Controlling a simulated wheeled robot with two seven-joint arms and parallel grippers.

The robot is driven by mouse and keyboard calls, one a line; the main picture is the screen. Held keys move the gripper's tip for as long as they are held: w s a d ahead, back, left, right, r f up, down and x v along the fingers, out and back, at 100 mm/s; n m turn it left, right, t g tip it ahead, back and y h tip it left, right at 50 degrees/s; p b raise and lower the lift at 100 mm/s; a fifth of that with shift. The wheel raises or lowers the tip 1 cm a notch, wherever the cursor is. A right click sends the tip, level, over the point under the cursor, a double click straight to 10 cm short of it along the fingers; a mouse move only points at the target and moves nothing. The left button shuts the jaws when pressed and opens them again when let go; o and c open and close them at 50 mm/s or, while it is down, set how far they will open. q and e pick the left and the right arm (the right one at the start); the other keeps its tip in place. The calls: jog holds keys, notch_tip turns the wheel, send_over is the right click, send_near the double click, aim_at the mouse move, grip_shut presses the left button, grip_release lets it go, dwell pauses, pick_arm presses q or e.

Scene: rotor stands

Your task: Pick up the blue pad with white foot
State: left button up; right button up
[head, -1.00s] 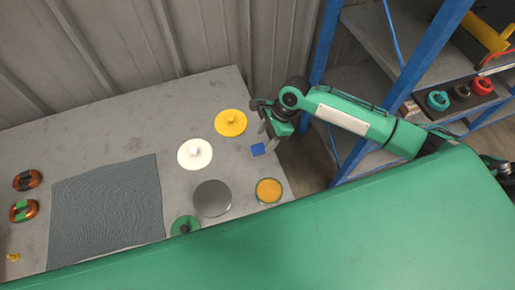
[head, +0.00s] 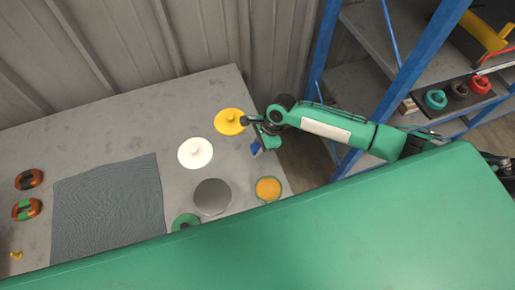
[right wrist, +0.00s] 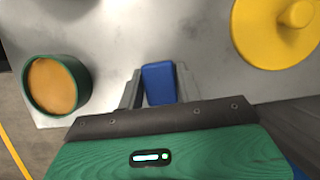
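The blue pad (head: 255,149) is at the right end of the grey table in the head view, partly covered by my right gripper (head: 257,143). In the right wrist view the blue pad (right wrist: 159,82) lies between the two fingers of my right gripper (right wrist: 159,88), with a finger against each side. The gripper looks shut on it. The white foot is not visible in either view. I cannot tell how far the pad is above the table. My left gripper is not in view.
A yellow disc (head: 230,121) with a knob, a white disc (head: 195,153), a grey disc (head: 212,197) and an orange-topped green cup (head: 268,189) stand nearby. A grey mat (head: 108,210) lies to the left. A blue-framed shelf (head: 413,62) stands right of the table.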

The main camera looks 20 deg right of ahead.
aim_at(257, 146)
jog(key=c, duration=0.5)
notch_tip(257, 146, up, 20)
jog(key=b, duration=0.1)
